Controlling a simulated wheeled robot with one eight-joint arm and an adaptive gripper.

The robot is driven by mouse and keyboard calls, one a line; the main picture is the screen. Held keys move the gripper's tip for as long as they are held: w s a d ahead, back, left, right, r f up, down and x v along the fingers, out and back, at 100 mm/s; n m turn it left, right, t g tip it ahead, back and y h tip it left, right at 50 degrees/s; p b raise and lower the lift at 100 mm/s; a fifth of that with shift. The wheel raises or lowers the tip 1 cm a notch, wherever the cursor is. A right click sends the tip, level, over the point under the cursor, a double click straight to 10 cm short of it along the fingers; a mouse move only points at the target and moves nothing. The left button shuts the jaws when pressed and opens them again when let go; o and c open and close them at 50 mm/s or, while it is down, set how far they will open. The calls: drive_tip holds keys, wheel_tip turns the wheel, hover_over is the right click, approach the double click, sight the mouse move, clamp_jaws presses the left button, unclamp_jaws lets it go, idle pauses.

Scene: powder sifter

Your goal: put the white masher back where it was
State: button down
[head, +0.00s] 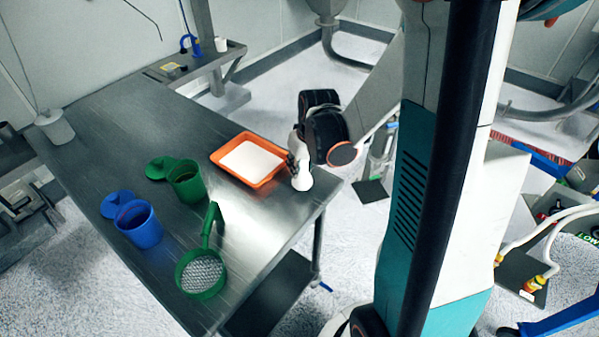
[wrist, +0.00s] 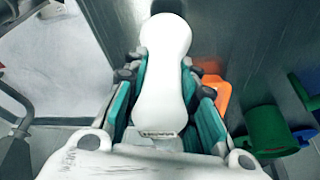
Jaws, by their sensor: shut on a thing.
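The white masher (head: 302,180) is at the right end of the steel table, beside the orange tray. My gripper (head: 296,155) is above the table's right edge, partly hidden by my own arm in the head view. In the wrist view, the white masher (wrist: 163,75) lies between the two teal-padded fingers of my gripper (wrist: 166,95), which are shut on it. Its rounded end points away from the wrist. I cannot tell whether the masher touches the table.
An orange tray (head: 221,157) of white powder sits left of my gripper. A green sieve (head: 202,275), green container (head: 188,185) and blue container (head: 138,225) stand further left on the steel table (head: 120,130). Bare table lies between the sieve and the right edge.

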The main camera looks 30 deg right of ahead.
drive_tip(key=shift+f+b, duration=0.35)
drive_tip(key=shift+f, duration=1.1)
drive_tip(key=shift+f, duration=0.1)
drive_tip(key=c, duration=1.3)
unclamp_jaws()
drive_tip(key=shift+r, duration=0.55)
drive_tip(key=p+v, duration=0.4)
drive_tip(key=v, duration=0.7)
drive_tip(key=shift+s, duration=0.15)
